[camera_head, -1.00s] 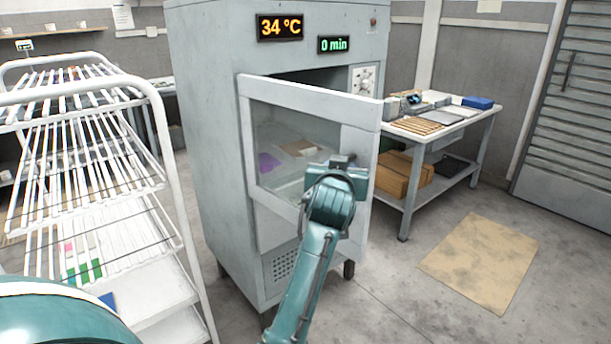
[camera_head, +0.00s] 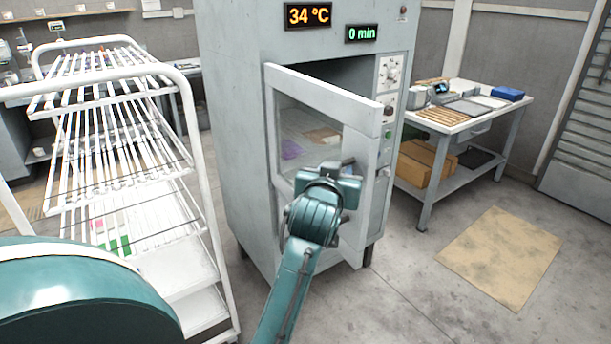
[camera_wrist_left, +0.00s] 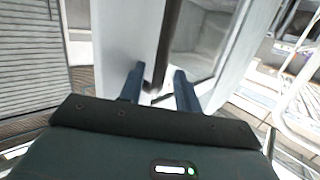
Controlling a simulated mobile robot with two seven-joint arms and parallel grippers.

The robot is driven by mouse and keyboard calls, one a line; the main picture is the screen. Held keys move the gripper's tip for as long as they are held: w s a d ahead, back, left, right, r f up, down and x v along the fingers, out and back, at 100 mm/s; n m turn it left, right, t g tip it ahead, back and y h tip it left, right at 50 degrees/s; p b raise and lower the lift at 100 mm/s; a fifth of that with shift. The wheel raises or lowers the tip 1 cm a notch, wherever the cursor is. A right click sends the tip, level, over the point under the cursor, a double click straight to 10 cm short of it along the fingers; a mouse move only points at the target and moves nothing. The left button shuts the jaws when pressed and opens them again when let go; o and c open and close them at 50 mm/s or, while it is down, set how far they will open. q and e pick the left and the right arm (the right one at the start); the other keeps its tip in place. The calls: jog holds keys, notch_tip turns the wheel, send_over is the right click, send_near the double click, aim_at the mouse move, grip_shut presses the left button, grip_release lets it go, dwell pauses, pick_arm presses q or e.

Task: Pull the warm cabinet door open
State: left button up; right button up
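The warm cabinet (camera_head: 235,130) is a tall grey unit with a 34 °C display. Its windowed white-framed door (camera_head: 357,115) stands ajar, swung toward me, with a dark opening above it. My left gripper (camera_head: 338,174) is at the door's front, by the free-edge side. In the left wrist view, the gripper's two blue fingers (camera_wrist_left: 160,88) stand apart, on either side of the dark door handle (camera_wrist_left: 168,45). A gap shows between the handle and the right-hand finger. Contact with the other finger is unclear. My right gripper is not in view.
A white wire rack (camera_head: 205,215) stands close on the left. A worktable (camera_head: 425,185) with trays and a box below is behind on the right. A tan mat (camera_head: 502,257) lies on the floor.

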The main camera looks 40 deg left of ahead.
pick_arm(q)
jog(key=s+a+r+p, duration=0.1)
jog(key=s+a, duration=0.1)
jog(key=s, duration=0.4)
jog(key=shift+s+a+r+p, duration=0.15)
jog(key=shift+s+a+p, duration=0.1)
jog(key=shift+s+p, duration=0.1)
jog(key=shift+d, duration=0.1)
jog(key=shift+c, duration=0.2)
